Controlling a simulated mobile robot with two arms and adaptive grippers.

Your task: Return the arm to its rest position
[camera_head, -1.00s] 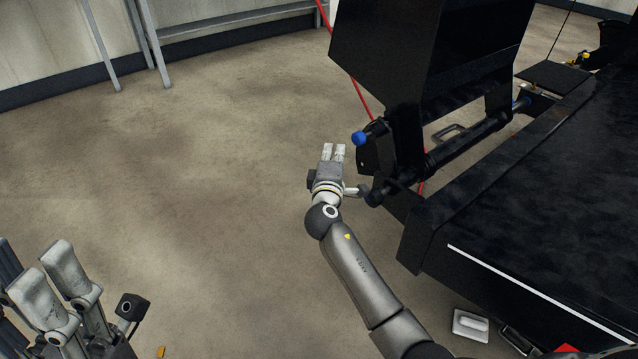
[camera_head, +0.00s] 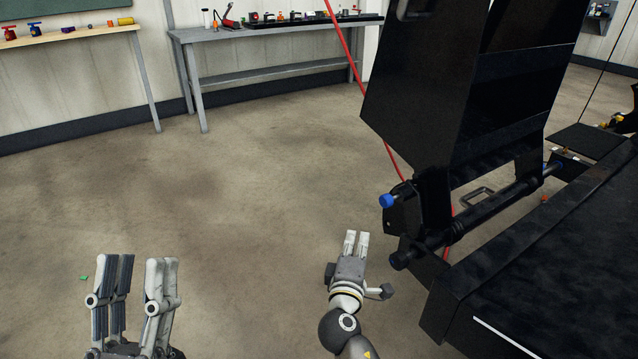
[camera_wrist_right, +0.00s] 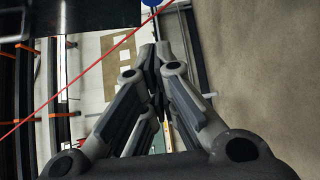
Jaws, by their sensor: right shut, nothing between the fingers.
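My right gripper (camera_head: 356,243) is at the lower middle of the head view, pointing away from me over bare floor. Its two pale fingers lie close together and it is shut and empty. In the right wrist view its fingers (camera_wrist_right: 157,62) converge at the tips with nothing between them. My left gripper (camera_head: 136,268) stands at the lower left of the head view with its fingers up and apart, open and empty. Most of both arms is out of the picture.
A black trailer (camera_head: 570,265) with a raised black panel (camera_head: 450,85) fills the right side, close to my right gripper. A blue-ended pin (camera_head: 387,200) and a red rod (camera_head: 395,163) are near it. Workbenches (camera_head: 275,85) line the back wall. The floor (camera_head: 230,190) between is clear.

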